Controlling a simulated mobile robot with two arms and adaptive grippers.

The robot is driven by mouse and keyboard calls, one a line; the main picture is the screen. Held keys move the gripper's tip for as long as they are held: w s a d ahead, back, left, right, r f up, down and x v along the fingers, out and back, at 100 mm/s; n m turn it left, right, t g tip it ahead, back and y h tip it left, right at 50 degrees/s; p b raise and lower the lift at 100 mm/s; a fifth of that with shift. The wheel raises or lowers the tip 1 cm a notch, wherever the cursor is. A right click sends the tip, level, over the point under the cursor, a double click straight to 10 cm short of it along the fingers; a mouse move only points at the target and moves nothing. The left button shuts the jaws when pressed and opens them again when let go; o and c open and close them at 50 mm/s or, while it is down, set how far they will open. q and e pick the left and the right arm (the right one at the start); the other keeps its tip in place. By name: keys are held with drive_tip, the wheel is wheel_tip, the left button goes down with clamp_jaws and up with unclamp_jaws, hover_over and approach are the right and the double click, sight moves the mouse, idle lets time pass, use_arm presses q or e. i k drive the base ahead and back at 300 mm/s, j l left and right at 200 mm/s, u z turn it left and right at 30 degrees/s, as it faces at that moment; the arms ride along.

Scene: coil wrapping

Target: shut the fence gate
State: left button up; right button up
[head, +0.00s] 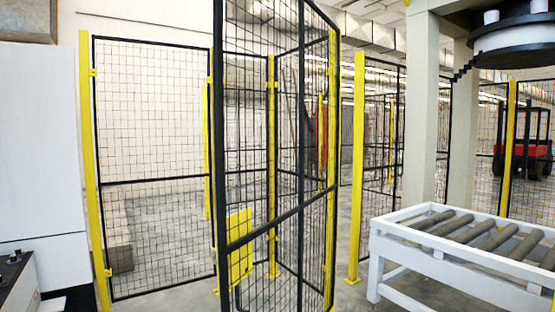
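The fence gate appears to be the tall black-framed mesh panel (262,215) in the middle of the head view. It stands at an angle to the neighbouring fence, with its near upright edge toward me at the left and its far edge by a yellow post (332,150). It looks open. A yellow plate (240,246) shows low by its near edge; I cannot tell whether it is on the gate or behind it. Neither of my grippers is in view.
A fixed mesh panel (155,185) with a yellow post (93,170) stands left. Another yellow post (356,165) stands right of the gate. A white roller conveyor (385,245) fills the lower right, beneath a round machine head (515,45). A white cabinet (40,150) is at far left.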

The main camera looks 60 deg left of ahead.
sight(234, 252)
drive_tip(key=j+u, duration=0.1)
drive_tip(key=j, duration=0.95)
drive_tip(key=j+u, duration=0.1)
drive_tip(key=j, duration=1)
drive_tip(key=j+u, duration=0.1)
drive_tip(key=j, duration=0.95)
drive_tip(key=i+j+u, duration=0.15)
drive_tip(key=j, duration=0.95)
